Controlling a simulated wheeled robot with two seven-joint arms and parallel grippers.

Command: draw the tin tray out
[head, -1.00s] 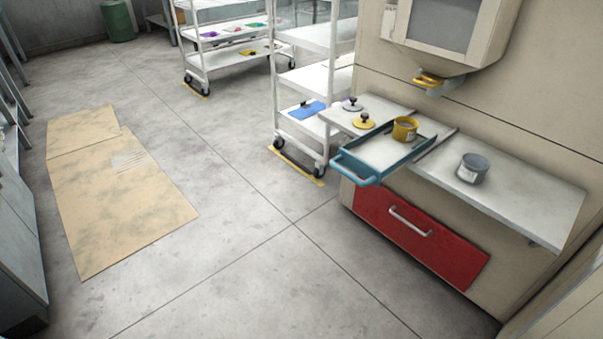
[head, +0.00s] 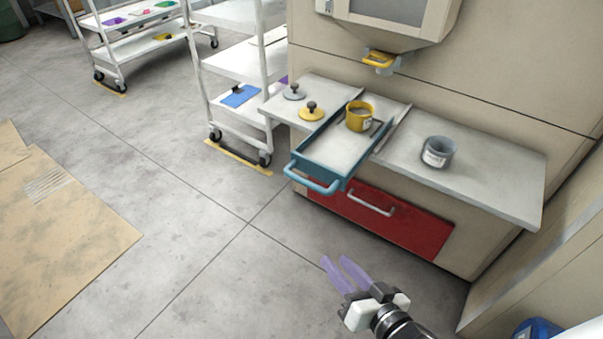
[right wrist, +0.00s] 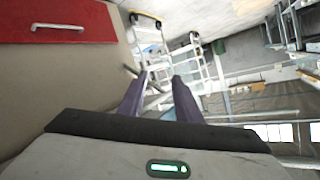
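The tin tray (head: 333,152) is a blue-rimmed tray with a pale floor and a light blue bar handle (head: 312,184) at its front. It lies between rails on the counter, its front end jutting past the edge. A yellow tin (head: 360,116) stands in its back part. My right gripper (head: 335,258) has purple fingers, spread apart with nothing between them. It is in front of and below the tray handle, clear of it. Its fingers also show apart in the right wrist view (right wrist: 158,88), where the tray is not seen. My left gripper is not in view.
A grey tin (head: 437,152) stands on the counter (head: 490,180), right of the tray. Grey (head: 294,92) and yellow (head: 312,111) knobbed lids lie left. A red drawer front (head: 400,225) is below. A dispenser with yellow handle (head: 380,58) overhangs. White shelf carts stand left; floor is open.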

